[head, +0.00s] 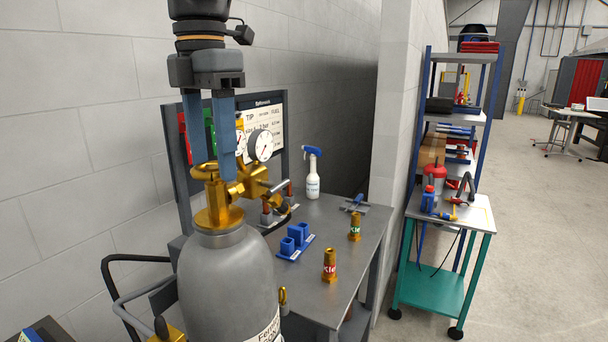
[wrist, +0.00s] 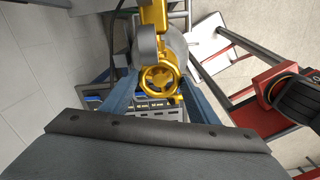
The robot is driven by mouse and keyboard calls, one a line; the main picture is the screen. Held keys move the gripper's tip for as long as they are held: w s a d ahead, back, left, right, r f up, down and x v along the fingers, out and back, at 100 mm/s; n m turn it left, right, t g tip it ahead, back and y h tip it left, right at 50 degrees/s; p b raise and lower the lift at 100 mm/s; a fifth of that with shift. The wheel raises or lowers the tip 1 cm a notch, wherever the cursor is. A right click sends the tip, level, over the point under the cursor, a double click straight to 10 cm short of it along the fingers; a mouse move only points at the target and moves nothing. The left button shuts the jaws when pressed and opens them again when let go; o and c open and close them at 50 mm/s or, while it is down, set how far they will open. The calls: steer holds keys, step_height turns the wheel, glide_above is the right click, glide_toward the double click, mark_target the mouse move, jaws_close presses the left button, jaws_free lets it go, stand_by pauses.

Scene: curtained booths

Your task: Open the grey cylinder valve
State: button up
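The grey cylinder (head: 228,280) stands upright at the left front in the head view, with a brass valve (head: 218,212) on top. The valve's brass handwheel (head: 204,172) shows spoked and face-on in the wrist view (wrist: 160,78). My gripper (head: 211,170) points down over the valve, its two blue fingers spread. In the wrist view my gripper (wrist: 160,88) has one finger on each side of the handwheel, with narrow gaps seeming to show. Whether either finger touches the rim is not clear. In the head view the right finger hides part of the valve.
Behind the cylinder, a steel bench (head: 340,235) holds gauges (head: 262,145), a spray bottle (head: 313,175), a blue holder (head: 295,243) and two brass nozzles (head: 329,265). A block wall is close on the left. A teal cart (head: 435,280) stands right; floor beyond is open.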

steer(key=shift+c, duration=1.4)
steer(key=shift+n+p, duration=0.3)
steer(key=shift+n, duration=1.5)
steer(key=n, duration=0.3)
steer(key=o, duration=1.3)
